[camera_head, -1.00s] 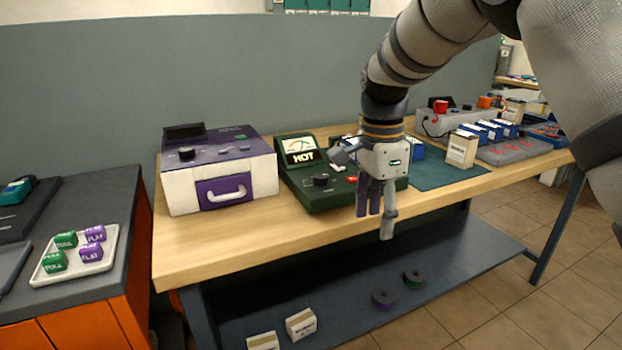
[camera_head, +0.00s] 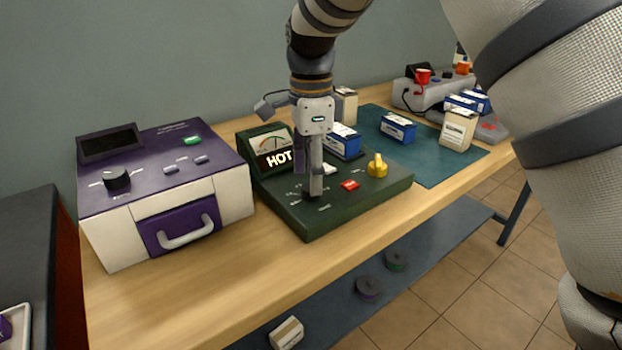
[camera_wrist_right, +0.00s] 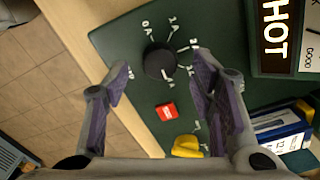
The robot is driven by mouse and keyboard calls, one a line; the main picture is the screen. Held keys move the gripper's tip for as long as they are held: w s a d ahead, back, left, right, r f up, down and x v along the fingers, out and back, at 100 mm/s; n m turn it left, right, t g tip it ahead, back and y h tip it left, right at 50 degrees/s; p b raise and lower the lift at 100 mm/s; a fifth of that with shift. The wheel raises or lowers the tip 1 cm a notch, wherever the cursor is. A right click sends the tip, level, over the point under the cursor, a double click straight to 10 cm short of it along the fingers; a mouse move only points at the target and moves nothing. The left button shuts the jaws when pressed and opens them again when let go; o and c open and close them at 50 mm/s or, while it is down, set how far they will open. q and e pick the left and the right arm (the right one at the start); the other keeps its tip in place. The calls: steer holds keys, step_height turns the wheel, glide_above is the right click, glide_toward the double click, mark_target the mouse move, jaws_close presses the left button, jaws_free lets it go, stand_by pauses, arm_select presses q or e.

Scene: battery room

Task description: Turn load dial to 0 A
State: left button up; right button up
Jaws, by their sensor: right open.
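The black load dial (camera_wrist_right: 159,62) sits on the dark green tester (camera_head: 350,205), with white markings around it, one reading "0 A". A white mark shows at its edge facing the red button; I cannot tell its setting for sure. My right gripper (camera_head: 309,180) points down over the dial, which it partly hides in the head view. In the right wrist view the gripper (camera_wrist_right: 160,82) is open, one finger to each side of the dial; contact does not show. My left gripper is not in view.
The tester also carries a "HOT" display (camera_head: 274,161), a red button (camera_head: 350,185) and a yellow knob (camera_head: 377,166). A purple-and-white unit (camera_head: 165,190) stands to the left. Blue boxes (camera_head: 398,127) stand behind and right. Bare wooden bench (camera_head: 250,275) lies in front.

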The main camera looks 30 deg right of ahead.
steer(key=shift+f, duration=1.15)
steer(key=c, duration=1.2)
